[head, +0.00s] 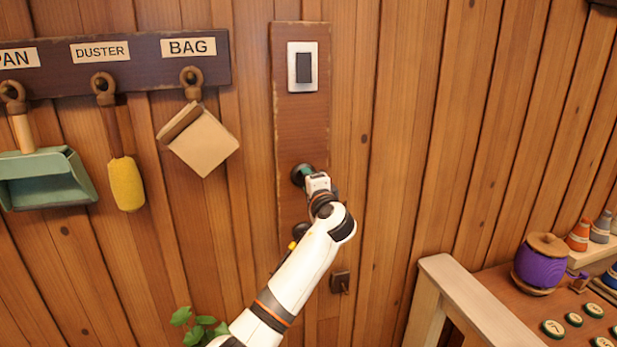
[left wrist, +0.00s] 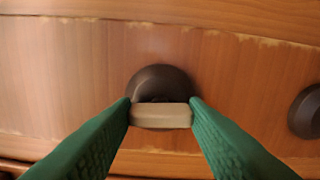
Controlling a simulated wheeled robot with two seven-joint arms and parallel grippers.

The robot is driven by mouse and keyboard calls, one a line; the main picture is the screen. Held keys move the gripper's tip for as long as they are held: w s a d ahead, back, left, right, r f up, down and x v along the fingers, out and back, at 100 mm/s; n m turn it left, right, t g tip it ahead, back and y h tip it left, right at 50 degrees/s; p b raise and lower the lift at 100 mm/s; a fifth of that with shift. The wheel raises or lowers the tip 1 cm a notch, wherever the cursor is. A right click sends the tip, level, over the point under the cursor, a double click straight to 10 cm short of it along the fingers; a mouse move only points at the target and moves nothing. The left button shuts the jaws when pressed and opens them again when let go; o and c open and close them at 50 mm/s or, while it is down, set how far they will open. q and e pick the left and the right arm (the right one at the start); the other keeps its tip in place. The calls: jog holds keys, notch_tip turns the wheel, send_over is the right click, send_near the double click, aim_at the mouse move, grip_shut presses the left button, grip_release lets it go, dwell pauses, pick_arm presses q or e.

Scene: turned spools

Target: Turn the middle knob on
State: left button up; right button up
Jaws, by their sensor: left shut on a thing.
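A tall brown board (head: 300,130) is fixed to the plank wall. A dark round knob (head: 297,177) sits on it below the switch. My left gripper (head: 307,174) is at this knob. In the left wrist view its green fingers close on the pale grip bar (left wrist: 160,115) of the dark knob (left wrist: 160,80). The bar lies along the board's long direction. A second dark knob (head: 300,230) is lower on the board, partly behind my arm; it also shows at the right of the left wrist view (left wrist: 308,111). My arm hides part of the lower board. My right gripper is not in view.
A dark rocker switch (head: 303,68) in a white frame is at the board's top. A rack at left holds a dustpan (head: 45,180), a yellow duster (head: 126,183) and a bag (head: 203,140). A bench with a purple spool (head: 543,265) stands at lower right.

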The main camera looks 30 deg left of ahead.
pick_arm(q)
jog(key=shift+m+p, duration=0.3)
jog(key=shift+m, duration=0.2)
jog(key=shift+f, duration=0.1)
jog(key=o, duration=1)
jog(key=shift+d, duration=0.1)
jog(key=b+v, duration=0.5)
jog(key=v, duration=0.6)
jog(key=shift+s+d, duration=0.25)
jog(key=shift+d, duration=0.1)
